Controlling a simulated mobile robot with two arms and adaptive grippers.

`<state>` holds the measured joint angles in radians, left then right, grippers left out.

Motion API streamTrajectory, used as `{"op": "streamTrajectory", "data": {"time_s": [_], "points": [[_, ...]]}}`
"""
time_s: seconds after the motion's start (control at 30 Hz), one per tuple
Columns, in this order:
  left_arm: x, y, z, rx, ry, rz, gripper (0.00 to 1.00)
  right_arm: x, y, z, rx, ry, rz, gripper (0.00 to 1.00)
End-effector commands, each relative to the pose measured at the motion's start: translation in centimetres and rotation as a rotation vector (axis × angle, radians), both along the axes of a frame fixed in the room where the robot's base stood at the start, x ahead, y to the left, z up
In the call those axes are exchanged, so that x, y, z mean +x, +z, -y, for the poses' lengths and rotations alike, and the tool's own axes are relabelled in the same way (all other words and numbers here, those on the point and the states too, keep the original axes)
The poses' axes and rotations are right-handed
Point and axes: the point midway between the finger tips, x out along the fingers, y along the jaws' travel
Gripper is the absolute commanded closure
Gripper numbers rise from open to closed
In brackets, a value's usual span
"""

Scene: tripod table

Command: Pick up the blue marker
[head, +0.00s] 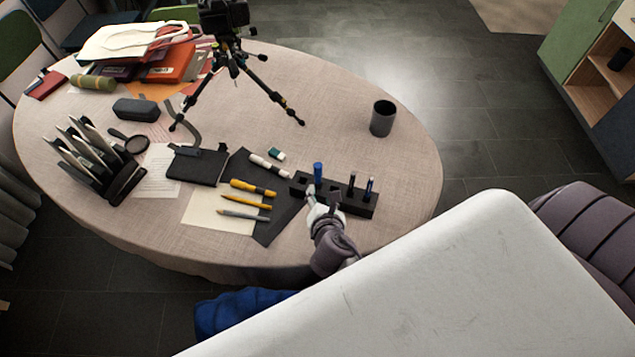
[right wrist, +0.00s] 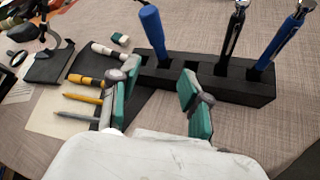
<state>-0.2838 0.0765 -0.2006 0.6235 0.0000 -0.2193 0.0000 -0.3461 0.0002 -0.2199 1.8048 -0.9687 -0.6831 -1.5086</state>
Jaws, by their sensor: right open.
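The blue marker (head: 318,171) stands upright in a slot near the left end of a black holder block (head: 358,208) on the table. In the right wrist view the blue marker (right wrist: 153,32) leans slightly and rises from the holder (right wrist: 238,90). My right gripper (head: 323,201) is just in front of the holder, on its near side. In the right wrist view the right gripper (right wrist: 159,77) is open, with its green-padded fingers apart and the marker's base beyond the gap. Nothing is between the fingers. The marker's lower end is hidden in the holder. My left gripper is not in view.
Two pens (right wrist: 232,38) (right wrist: 282,42) stand in the holder right of the marker. A grey cup (head: 382,119) is behind. Left lie highlighters and pens (head: 245,199) on paper, and an eraser (head: 277,154). A tripod (head: 240,70) stands further back.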

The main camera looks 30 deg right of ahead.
Motion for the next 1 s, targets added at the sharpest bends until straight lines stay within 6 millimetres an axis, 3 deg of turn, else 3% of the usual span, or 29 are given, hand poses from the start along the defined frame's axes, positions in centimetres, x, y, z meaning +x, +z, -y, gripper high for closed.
{"op": "streamTrajectory", "data": {"time_s": [0.1, 0.3, 0.7, 0.87, 1.0], "points": [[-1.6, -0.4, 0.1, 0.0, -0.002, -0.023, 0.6, -1.4, -0.4, -0.8, -0.256, 0.091, -0.053, 0.53], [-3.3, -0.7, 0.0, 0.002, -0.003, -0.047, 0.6, -2.0, -0.5, -1.5, -0.48, 0.179, -0.105, 0.53], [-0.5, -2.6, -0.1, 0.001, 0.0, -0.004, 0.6, 3.0, -2.8, 0.8, -0.501, 0.186, -0.108, 0.53], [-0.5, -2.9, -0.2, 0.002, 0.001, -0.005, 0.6, 3.9, -3.0, 1.2, -0.501, 0.186, -0.108, 0.53], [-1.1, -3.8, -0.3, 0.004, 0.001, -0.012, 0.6, 5.7, -3.6, 2.1, -0.5, 0.185, -0.105, 0.53]]}}
